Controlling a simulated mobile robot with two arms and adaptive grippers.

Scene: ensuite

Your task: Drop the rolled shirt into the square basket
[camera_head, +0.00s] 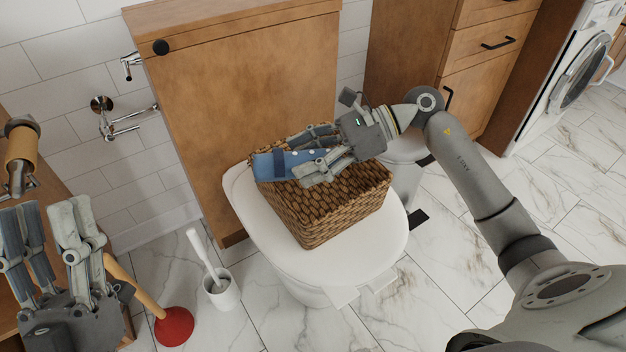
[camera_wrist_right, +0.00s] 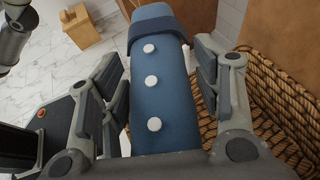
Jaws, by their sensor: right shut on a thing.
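The rolled shirt (camera_head: 283,164) is blue with white buttons and a darker band. My right gripper (camera_head: 318,151) is shut on it, with one finger on each side. In the head view the shirt is over the back left part of the square basket (camera_head: 333,208). The basket is brown wicker and stands on the white toilet lid. In the right wrist view the shirt (camera_wrist_right: 165,95) fills the middle between the fingers, and the basket weave (camera_wrist_right: 275,95) shows at the right. My left gripper (camera_head: 45,225) is at the lower left, its fingers apart and empty.
The toilet lid (camera_head: 255,215) has free room around the basket. A wooden panel (camera_head: 240,90) rises behind it. A toilet brush in its white holder (camera_head: 222,292) and a red plunger (camera_head: 174,326) stand on the marble floor at left. Wooden drawers (camera_head: 480,80) stand at the back right.

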